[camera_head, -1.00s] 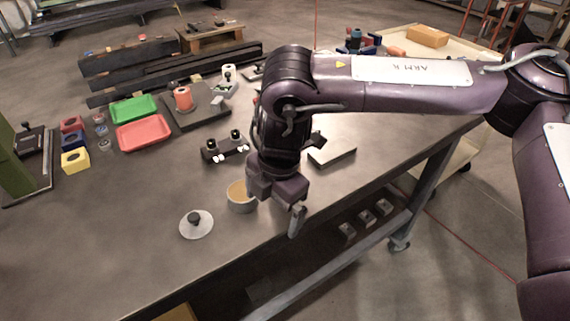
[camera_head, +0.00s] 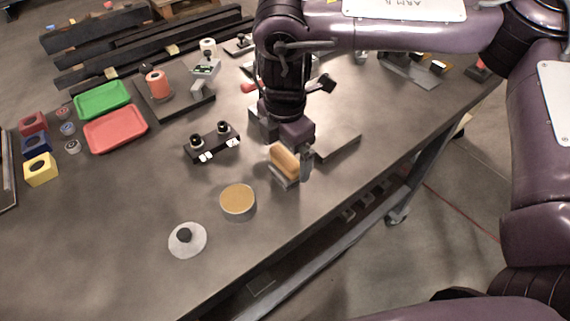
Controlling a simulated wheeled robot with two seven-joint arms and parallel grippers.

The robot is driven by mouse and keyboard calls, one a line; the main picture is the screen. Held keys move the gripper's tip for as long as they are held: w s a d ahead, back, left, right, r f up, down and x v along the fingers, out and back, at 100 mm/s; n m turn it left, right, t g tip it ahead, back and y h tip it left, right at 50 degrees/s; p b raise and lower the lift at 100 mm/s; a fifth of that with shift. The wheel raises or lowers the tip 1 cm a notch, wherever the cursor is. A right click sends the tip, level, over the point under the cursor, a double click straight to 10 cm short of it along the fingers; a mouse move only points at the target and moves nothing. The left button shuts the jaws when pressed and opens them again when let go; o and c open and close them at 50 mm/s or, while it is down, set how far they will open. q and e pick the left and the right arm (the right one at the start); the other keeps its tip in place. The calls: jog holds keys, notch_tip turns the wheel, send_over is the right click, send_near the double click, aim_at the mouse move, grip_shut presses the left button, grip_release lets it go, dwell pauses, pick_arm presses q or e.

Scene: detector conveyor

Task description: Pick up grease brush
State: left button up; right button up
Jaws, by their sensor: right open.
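A tan, wooden-looking piece with a grey lower part, which looks like the grease brush (camera_head: 284,158), rests on the bench near its front edge. My right gripper (camera_head: 293,161) is low over it and open, with one finger visible just to the right of the piece. The other finger is hidden behind the piece or the gripper body, and I cannot tell whether the fingers touch it. A round tin with tan grease (camera_head: 238,201) stands open to the front left. Its round lid with a dark knob (camera_head: 187,239) lies beside it. My left gripper is not in view.
A black fixture with two knobs (camera_head: 212,142) stands left of my right gripper, and a flat grey block (camera_head: 337,143) lies right behind it. Red (camera_head: 115,129) and green (camera_head: 103,99) trays are farther left. The bench front left is clear.

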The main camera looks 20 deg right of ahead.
jog(key=f, duration=0.2)
jog(key=f+p, duration=0.1)
jog(key=f, duration=0.1)
jog(key=shift+w+d+f, duration=0.1)
jog(key=shift+w, duration=0.1)
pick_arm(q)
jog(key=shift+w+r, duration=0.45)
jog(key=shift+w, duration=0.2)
pick_arm(e)
jog(key=c, duration=1.1)
